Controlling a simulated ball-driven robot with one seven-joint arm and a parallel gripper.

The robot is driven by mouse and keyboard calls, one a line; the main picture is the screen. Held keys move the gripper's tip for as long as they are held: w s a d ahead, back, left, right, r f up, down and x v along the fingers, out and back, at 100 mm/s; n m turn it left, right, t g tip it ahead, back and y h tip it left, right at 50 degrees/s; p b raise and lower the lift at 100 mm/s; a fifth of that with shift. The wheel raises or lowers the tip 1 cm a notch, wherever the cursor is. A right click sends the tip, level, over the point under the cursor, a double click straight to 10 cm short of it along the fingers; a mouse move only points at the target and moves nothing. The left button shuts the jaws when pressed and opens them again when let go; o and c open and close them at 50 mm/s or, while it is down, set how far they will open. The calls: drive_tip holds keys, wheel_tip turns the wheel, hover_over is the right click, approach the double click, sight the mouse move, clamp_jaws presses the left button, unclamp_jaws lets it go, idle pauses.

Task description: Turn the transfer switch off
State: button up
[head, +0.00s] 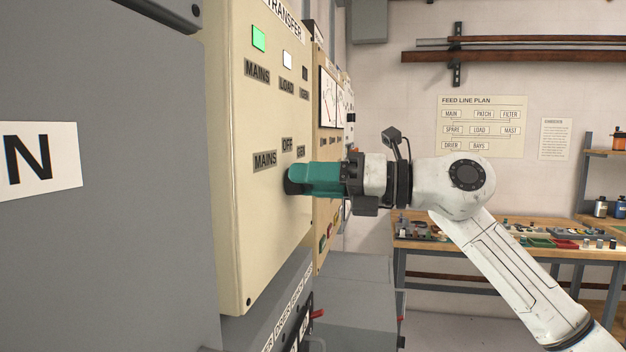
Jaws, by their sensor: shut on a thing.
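The transfer panel (235,210) is a cream cabinet face at the left, seen at a steep angle, with a TRANSFER label at its top. A green lamp (259,38) is lit above the upper MAINS label, and a white lamp (287,60) is above LOAD. Lower labels read MAINS (265,161), OFF (287,145) and GEN (300,151). My gripper (296,180), with teal fingers, is at the panel just below these labels, shut on the transfer switch. The fingers hide most of the switch, and its pointed position cannot be told.
A grey cabinet (110,230) fills the left. Farther racks with meters (328,98) stand beyond the panel. A grey box (360,285) sits low beyond it. A wooden workbench (480,242) with trays and small parts stands at the back right. The floor in front of the bench is partly clear.

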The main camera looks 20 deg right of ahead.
drive_tip(key=shift+w+d+f+m+p, duration=0.1)
drive_tip(key=shift+m+p, duration=3.15)
drive_tip(key=shift+m, duration=2.45)
drive_tip(key=o, duration=1)
drive_tip(key=shift+o, duration=0.2)
drive_tip(key=b+v, duration=0.3)
drive_tip(key=v, duration=0.7)
drive_tip(key=shift+s+d, duration=0.25)
drive_tip(key=shift+d, duration=0.05)
drive_tip(key=shift+f, duration=0.1)
